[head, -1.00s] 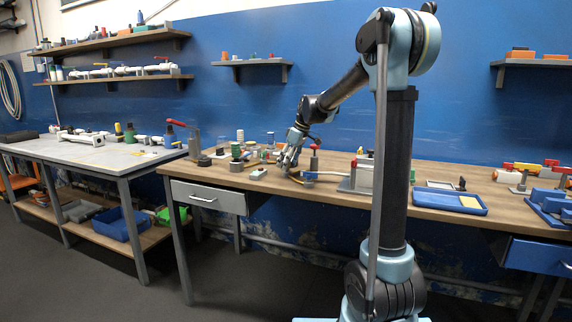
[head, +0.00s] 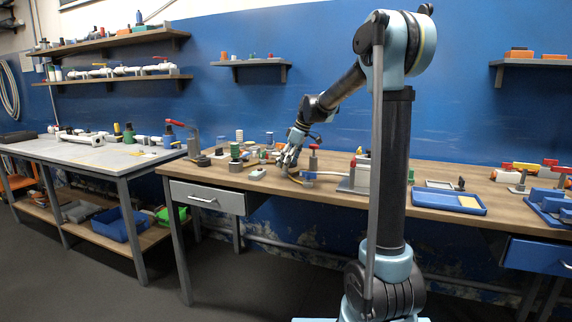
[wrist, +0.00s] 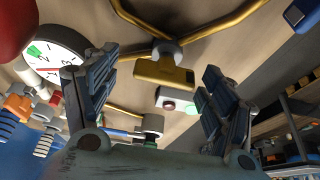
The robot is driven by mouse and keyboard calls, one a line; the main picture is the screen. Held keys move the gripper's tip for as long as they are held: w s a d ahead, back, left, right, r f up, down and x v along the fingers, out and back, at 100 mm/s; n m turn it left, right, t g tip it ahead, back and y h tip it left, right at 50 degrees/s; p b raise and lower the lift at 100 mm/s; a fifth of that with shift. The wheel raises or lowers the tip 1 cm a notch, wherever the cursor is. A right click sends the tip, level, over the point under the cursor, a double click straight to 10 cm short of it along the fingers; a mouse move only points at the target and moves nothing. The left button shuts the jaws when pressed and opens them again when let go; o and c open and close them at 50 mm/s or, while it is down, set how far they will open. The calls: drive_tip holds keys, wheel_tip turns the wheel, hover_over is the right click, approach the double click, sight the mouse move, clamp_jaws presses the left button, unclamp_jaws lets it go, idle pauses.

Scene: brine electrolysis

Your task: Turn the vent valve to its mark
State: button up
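My gripper (head: 289,160) is low over the wooden bench, near its left part. In the wrist view my gripper (wrist: 160,66) is open, its two ribbed fingers well apart. A yellow block-shaped handle (wrist: 163,73) on a short grey stem, joined to brass-coloured tubing, shows between and beyond the fingertips; contact cannot be told. It looks like the vent valve, but I cannot be sure. A white dial (wrist: 55,47) with a green patch and red marks lies beside the left finger, which partly covers it. The valve is too small to tell in the head view.
Several small fittings and a tall red-handled lever (head: 194,138) stand to the left. A blue tray (head: 449,201) lies farther right.

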drive_tip(key=shift+s+r, duration=0.1)
drive_tip(key=shift+r, duration=0.15)
drive_tip(key=v, duration=1.1)
drive_tip(key=shift+d+r, duration=0.15)
drive_tip(key=shift+d, duration=0.05)
